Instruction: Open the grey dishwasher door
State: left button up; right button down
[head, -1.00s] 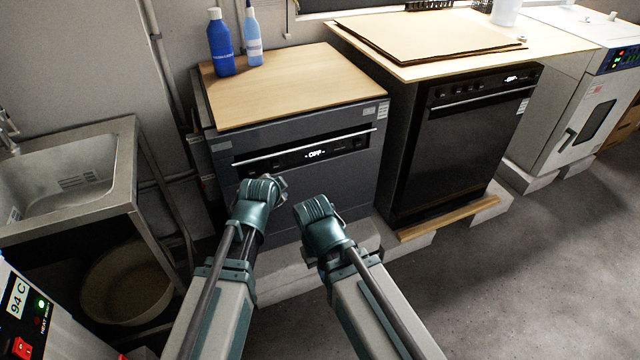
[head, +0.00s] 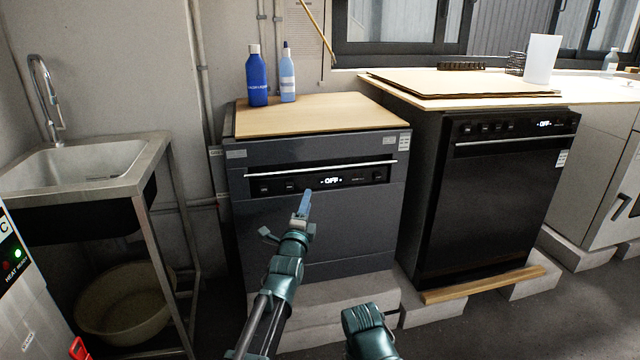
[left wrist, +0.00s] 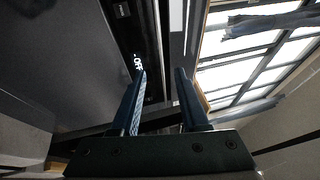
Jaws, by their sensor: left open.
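The grey dishwasher (head: 316,228) stands shut under a wooden top in the head view. A long bar handle (head: 330,167) runs across its upper front, above a black panel reading OFF. My left gripper (head: 304,202) is in front of the door, just below the panel in the picture. In the left wrist view the two fingers (left wrist: 160,82) are apart with nothing held between them, and the OFF display (left wrist: 137,62) shows near the left fingertip. I cannot tell how far the fingers are from the handle. Only part of my right arm shows at the bottom; its fingers are hidden.
A black dishwasher (head: 496,200) stands to the right, with a wooden strip (head: 482,285) at its foot. A sink (head: 90,165) on a metal frame stands at left. Two blue bottles (head: 258,82) stand on the wooden top (head: 330,113). Concrete blocks lie under the machines.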

pick_arm(q)
jog(key=shift+w, duration=0.1)
jog(key=p, duration=0.3)
send_near(316, 174)
jog(key=w+r, duration=0.2)
jog(key=w+d+r, duration=0.1)
jog(key=w+r, duration=0.1)
jog(key=w, duration=0.1)
jog(key=shift+w+d+r, duration=0.1)
jog(key=shift+d+r, duration=0.05)
jog(key=shift+r, duration=0.05)
jog(key=shift+c, duration=0.3)
grip_shut()
jog(key=shift+b, duration=0.3)
dwell(0.5)
